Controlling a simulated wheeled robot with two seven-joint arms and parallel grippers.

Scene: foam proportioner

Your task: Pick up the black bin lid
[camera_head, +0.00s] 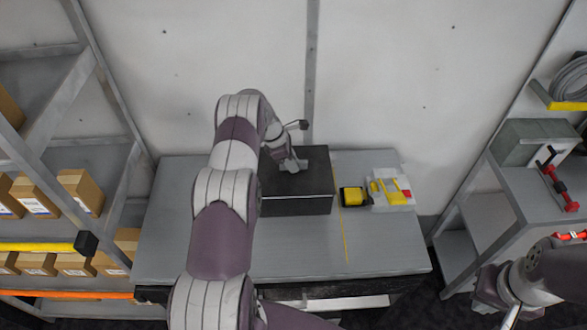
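A black bin (300,205) stands on the grey table. Its flat black lid (318,162) is on top, with a thin light seam along the front below the lid. My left gripper (295,167) reaches down over the lid's upper middle and seems to touch or nearly touch it. Its fingers are too small and partly hidden to tell whether they are open or shut. My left arm covers the bin's left side. My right gripper (490,290) is low at the right, away from the bin, and its fingers are not clear.
A yellow and black tape measure (353,197) and a pale tray with yellow tools (390,192) lie right of the bin. The grey table (385,245) is clear at front right. Shelves with cardboard boxes (82,190) stand left; a grey shelf unit (505,190) stands right.

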